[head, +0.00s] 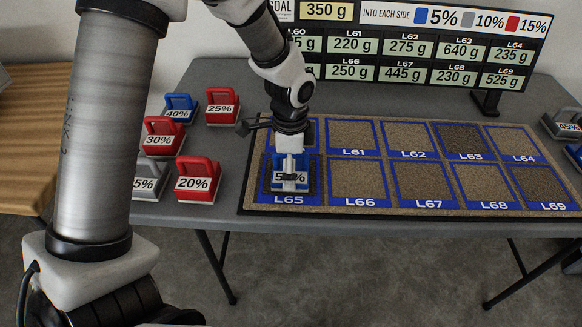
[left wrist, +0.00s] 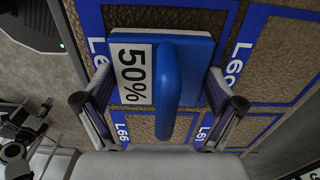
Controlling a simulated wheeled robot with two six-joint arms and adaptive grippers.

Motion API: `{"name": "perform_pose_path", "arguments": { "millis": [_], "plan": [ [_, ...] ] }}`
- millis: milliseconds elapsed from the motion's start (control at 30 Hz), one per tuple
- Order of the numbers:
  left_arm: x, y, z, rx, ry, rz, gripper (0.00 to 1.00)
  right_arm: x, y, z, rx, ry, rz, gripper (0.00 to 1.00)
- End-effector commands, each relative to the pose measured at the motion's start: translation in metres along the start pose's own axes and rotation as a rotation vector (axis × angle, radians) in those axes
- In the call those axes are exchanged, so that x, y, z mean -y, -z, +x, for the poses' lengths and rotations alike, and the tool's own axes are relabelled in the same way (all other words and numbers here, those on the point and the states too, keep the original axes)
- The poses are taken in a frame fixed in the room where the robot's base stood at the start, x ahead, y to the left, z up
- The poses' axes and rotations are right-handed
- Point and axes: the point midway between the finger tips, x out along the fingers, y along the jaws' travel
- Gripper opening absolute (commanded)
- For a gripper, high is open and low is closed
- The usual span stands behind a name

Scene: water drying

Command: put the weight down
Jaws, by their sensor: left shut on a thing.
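A blue weight (head: 290,171) with a handle and a white label is over the L65 square of the brown mat (head: 240,207). In the left wrist view the weight (left wrist: 190,50) reads 50%. My left gripper (head: 290,178) points down at it from above and is shut on it; the fingers (left wrist: 160,110) show on either side of its handle. Part of the label is hidden by the gripper in the head view. I cannot tell whether the weight's base touches the mat. My right gripper is not in view.
Several red, blue and grey weights stand left of the mat, including the red 20% one (head: 198,184) and the blue 40% one (head: 180,107). More weights (head: 566,123) are at the right edge. A sign board (head: 420,45) stands behind. Squares L66 to L69 are clear.

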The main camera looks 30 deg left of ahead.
Motion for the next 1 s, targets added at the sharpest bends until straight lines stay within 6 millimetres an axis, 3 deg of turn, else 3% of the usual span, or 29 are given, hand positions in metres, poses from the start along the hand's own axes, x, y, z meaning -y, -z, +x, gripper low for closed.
{"name": "perform_pose_path", "arguments": {
  "millis": [300,333,367,733,867,1000],
  "plan": [
    [0.0,0.0,0.003,-0.001,0.001,0.0,0.48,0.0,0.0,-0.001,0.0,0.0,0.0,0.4],
    [0.0,0.0,0.003,-0.001,0.001,0.0,0.97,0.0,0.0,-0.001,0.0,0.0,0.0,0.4],
    [0.0,0.0,0.003,-0.001,0.001,0.0,1.0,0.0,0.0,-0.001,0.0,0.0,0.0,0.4],
    [0.0,0.0,-0.001,-0.002,0.002,0.0,1.0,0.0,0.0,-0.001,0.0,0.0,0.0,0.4],
    [0.001,0.001,-0.023,-0.003,0.005,-0.001,1.0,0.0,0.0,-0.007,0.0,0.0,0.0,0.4],
    [0.001,0.001,-0.06,-0.004,0.006,-0.001,1.0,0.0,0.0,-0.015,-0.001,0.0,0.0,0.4]
  ]
}}
